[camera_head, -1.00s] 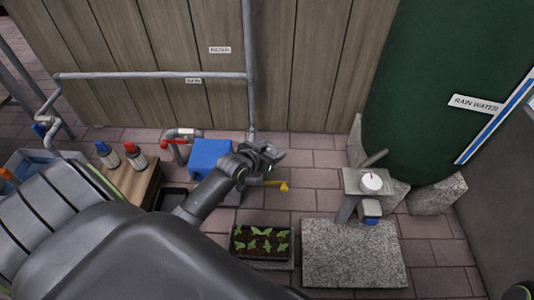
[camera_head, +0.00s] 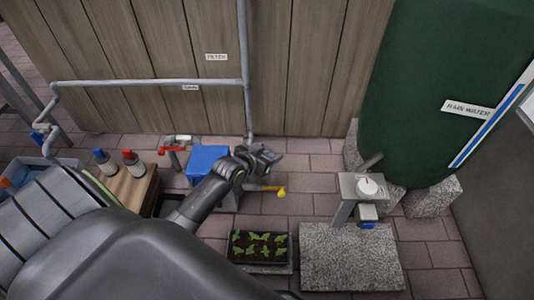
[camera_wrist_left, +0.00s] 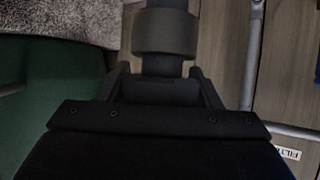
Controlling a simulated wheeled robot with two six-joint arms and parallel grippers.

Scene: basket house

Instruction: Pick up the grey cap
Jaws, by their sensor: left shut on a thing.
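My left gripper (camera_head: 264,155) is raised in front of the grey standing pipe, above the paving, close to the right of the blue box. In the left wrist view my left gripper (camera_wrist_left: 160,78) is shut on a dark grey rounded piece, which I take to be the grey cap (camera_wrist_left: 165,33). The cap sits between the fingers, with a narrower part beyond its wide band. In the head view the cap is too small and dark to tell apart from the fingers. My right gripper is not in view.
A blue box (camera_head: 207,160) and yellow tap (camera_head: 280,191) are near my left gripper. A seedling tray (camera_head: 259,246), stone slab (camera_head: 350,258), grey stand (camera_head: 348,190) with a white round piece (camera_head: 368,186), and green rain tank (camera_head: 440,90) stand nearby.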

